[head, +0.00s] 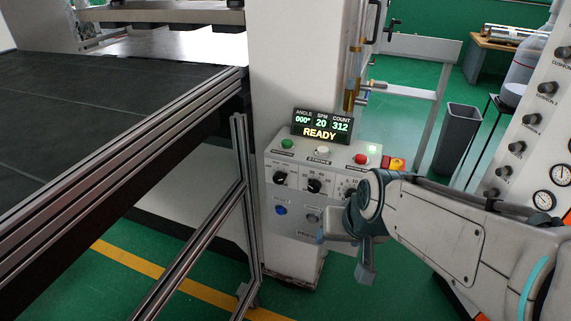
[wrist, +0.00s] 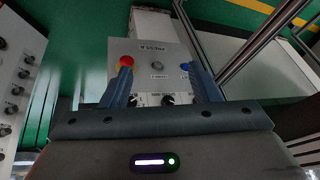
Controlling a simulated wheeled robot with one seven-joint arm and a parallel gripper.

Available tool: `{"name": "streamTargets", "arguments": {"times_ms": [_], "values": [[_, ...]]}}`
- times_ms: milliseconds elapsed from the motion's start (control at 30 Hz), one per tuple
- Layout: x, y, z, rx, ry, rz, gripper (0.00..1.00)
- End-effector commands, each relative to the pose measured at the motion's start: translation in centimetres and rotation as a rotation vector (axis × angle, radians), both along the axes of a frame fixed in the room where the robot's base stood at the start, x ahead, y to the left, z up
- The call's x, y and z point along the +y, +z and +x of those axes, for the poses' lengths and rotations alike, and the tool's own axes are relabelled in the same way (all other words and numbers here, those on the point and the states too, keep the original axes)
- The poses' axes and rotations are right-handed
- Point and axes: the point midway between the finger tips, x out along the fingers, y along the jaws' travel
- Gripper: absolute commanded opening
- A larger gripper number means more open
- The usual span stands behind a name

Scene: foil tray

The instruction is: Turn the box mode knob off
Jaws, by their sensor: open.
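The control box (head: 270,158) has a row of dark knobs: a left knob (head: 280,177), a middle knob (head: 314,185) and a right knob (head: 350,190) beside my arm. Their labels are too small to read, so I cannot tell which is the mode knob. My gripper (head: 342,238) is in front of the box's lower right and hides part of it. In the wrist view the box appears upside down between the open fingers of my gripper (wrist: 160,78). Two knobs (wrist: 168,100) show low between them, partly hidden by the gripper body. No object is held.
The box carries a blue button (head: 281,209), which also shows in the wrist view (wrist: 186,67), and a red button (wrist: 126,61). A display (head: 320,127) reading READY stands on top. A metal frame (head: 240,190) stands close on the left. A grey bin (head: 457,138) is behind.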

Motion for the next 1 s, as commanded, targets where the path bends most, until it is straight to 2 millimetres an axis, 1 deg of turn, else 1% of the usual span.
{"name": "streamTargets", "arguments": {"times_ms": [33,67,100,200,300,400,500,600,667,800,1000], "values": [[2.0,-1.2,2.0,-0.039,0.005,0.046,0.56],[3.1,-1.5,3.3,-0.071,-0.002,0.075,0.56],[4.6,-1.9,4.9,-0.112,-0.017,0.112,0.56],[7.7,-3.1,8.7,-0.212,-0.071,0.182,0.56],[10.3,-4.5,11.9,-0.314,-0.142,0.222,0.56],[12.4,-6.1,14.5,-0.418,-0.220,0.231,0.56],[14.0,-7.7,16.4,-0.534,-0.300,0.211,0.56],[15.3,-9.2,17.3,-0.660,-0.374,0.165,0.56],[15.8,-9.9,17.5,-0.741,-0.415,0.128,0.56],[16.8,-10.6,16.8,-0.924,-0.483,0.039,0.56],[17.5,-10.4,15.2,-1.104,-0.532,-0.050,0.56]]}}
